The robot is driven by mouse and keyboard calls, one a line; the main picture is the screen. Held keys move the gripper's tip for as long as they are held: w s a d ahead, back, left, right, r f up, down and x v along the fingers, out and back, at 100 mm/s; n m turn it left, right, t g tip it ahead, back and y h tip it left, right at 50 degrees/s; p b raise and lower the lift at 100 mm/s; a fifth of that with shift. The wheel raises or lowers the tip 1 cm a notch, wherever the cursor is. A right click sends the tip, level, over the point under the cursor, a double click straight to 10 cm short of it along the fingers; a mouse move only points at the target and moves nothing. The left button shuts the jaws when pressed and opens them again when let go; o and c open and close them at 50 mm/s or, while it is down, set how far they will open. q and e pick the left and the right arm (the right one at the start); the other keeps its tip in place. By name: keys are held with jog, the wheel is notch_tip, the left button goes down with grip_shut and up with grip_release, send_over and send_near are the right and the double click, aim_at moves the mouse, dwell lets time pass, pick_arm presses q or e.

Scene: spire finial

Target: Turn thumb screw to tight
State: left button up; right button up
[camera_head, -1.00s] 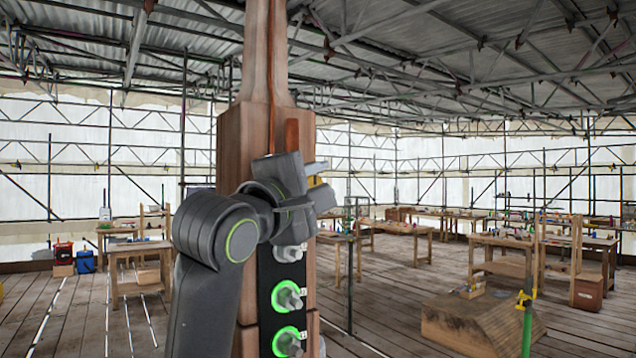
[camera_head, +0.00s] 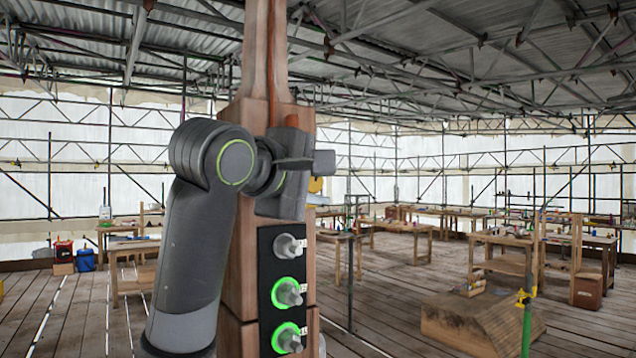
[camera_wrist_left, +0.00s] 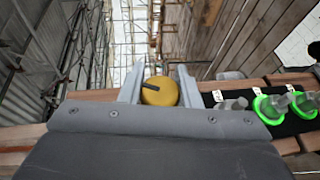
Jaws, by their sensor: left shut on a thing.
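The thumb screw (camera_wrist_left: 160,92) is a round yellow knob with a dark mark on its face. It sits between the two fingers of my left gripper (camera_wrist_left: 160,86) in the left wrist view, and the gripper is shut on it. In the head view my left gripper (camera_head: 320,165) is at the front of the wooden post (camera_head: 240,270), and only a small yellow bit of the screw (camera_head: 316,185) shows behind it. My right gripper is in neither view.
A black strip (camera_head: 267,270) on the post below my gripper carries grey knobs; the lower two have lit green rings and the top one (camera_head: 287,245) does not. Workbenches (camera_head: 500,245) stand well behind. A wooden block (camera_head: 470,322) lies on the floor at right.

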pick_arm(q)
jog(key=shift+f+m+g+y, duration=0.15)
jog(key=shift+m+g+y, duration=0.15)
jog(key=shift+g+y, duration=0.35)
jog(key=o, duration=1)
jog(key=b+v, duration=1.6)
jog(key=v, duration=0.1)
jog(key=shift+s+a, duration=0.1)
jog(key=shift+s, duration=0.05)
